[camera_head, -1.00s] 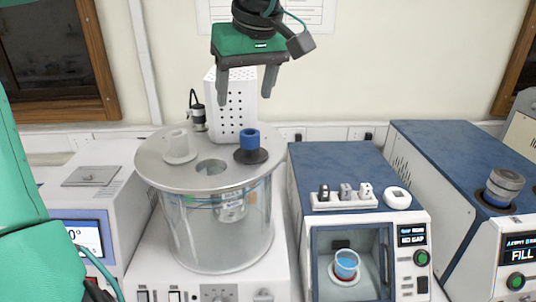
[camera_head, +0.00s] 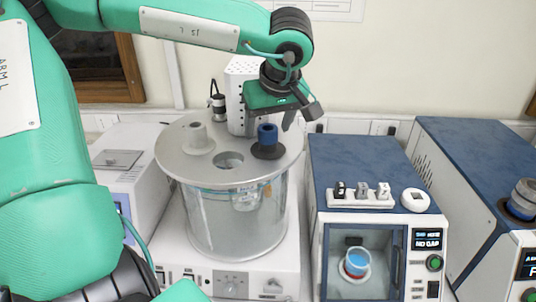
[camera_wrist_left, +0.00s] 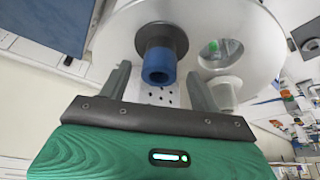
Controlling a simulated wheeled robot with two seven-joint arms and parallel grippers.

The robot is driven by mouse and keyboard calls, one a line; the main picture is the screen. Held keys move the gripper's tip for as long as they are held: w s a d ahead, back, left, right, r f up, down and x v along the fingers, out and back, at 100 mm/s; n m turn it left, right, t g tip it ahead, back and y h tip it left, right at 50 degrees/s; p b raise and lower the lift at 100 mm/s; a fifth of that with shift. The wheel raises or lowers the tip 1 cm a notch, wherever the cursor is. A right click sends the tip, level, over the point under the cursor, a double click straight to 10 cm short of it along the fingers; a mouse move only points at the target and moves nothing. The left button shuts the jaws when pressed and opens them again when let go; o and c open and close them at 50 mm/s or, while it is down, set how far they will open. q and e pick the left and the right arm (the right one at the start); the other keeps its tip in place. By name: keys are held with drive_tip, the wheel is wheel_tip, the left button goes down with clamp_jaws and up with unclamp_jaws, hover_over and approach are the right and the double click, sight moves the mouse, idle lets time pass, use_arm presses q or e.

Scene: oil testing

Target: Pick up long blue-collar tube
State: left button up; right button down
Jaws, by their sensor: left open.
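The long blue-collar tube shows as a blue collar (camera_head: 267,134) on a dark round base in the lid of the glass bath (camera_head: 190,165); its lower length is not clear through the glass. In the left wrist view the blue collar (camera_wrist_left: 158,65) lies between the two finger lines, nearer the left finger. My left gripper (camera_head: 270,122) is open and empty, just above and behind the collar in the head view. No contact shows. My right gripper is not in view.
A white collar (camera_head: 197,138) and an open hole (camera_head: 229,160) are in the same lid. A white perforated box (camera_head: 236,95) stands behind. A blue-topped machine (camera_head: 365,165) with a glass-fronted chamber stands to the right, another machine (camera_head: 480,150) beyond it.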

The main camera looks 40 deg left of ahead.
use_arm(q)
drive_tip(key=shift+p+x, duration=0.3)
drive_tip(key=shift+x, duration=0.8)
drive_tip(key=shift+w+a+f, duration=0.15)
drive_tip(key=shift+f, duration=0.2)
drive_tip(key=shift+c, duration=0.6)
drive_tip(key=c, duration=1.2)
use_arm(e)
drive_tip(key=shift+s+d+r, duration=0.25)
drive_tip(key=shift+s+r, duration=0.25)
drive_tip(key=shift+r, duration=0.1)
use_arm(q)
drive_tip(key=shift+r, duration=0.15)
